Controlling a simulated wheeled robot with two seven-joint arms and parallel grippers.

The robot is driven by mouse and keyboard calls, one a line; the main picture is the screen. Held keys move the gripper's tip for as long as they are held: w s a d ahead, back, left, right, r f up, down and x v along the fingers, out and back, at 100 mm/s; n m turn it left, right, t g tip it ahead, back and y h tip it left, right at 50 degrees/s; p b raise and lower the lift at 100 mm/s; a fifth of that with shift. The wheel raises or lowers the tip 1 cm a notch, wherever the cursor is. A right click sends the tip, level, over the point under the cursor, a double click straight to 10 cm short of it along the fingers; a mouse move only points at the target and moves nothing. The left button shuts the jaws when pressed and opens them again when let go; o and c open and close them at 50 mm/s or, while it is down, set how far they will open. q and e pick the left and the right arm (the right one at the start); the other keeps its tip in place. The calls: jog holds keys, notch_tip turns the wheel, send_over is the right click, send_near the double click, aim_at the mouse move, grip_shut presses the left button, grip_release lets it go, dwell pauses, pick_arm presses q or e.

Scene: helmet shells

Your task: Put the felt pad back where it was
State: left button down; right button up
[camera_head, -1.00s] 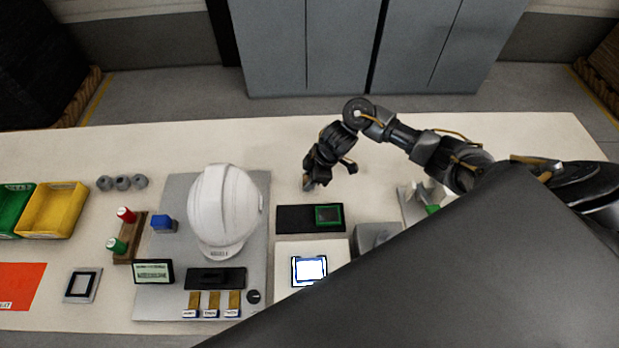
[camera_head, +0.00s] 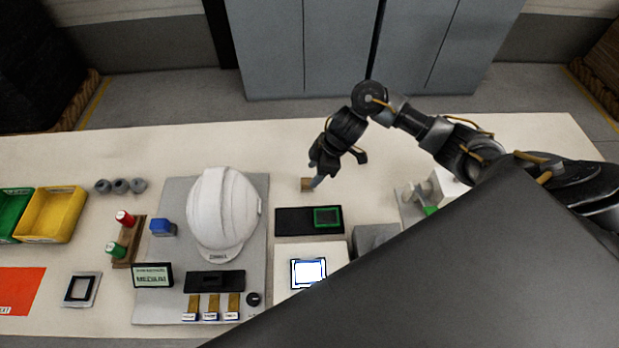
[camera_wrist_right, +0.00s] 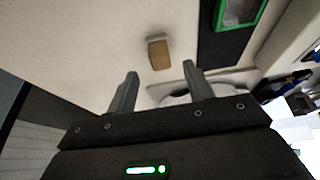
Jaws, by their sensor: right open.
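A small tan-brown block (camera_head: 307,184) with a grey end, probably the felt pad, lies on the bare pale table behind the black tray. In the right wrist view the block (camera_wrist_right: 158,55) lies ahead of the fingertips, apart from them. My right gripper (camera_head: 317,181) is just beside and above the block in the head view. Its two fingers (camera_wrist_right: 157,82) are spread with nothing between them in the right wrist view. My left gripper is not in view.
A black tray with a green-framed square (camera_head: 328,216) lies just in front of the block. A white helmet shell (camera_head: 222,212) stands on a grey mat (camera_head: 176,190) to the left. A white-screened device (camera_head: 309,271) is nearer me. The table behind the helmet is clear.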

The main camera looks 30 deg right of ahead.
jog(key=v, duration=0.6)
jog(key=shift+p, duration=0.4)
jog(key=shift+r, duration=0.1)
jog(key=shift+d, duration=0.1)
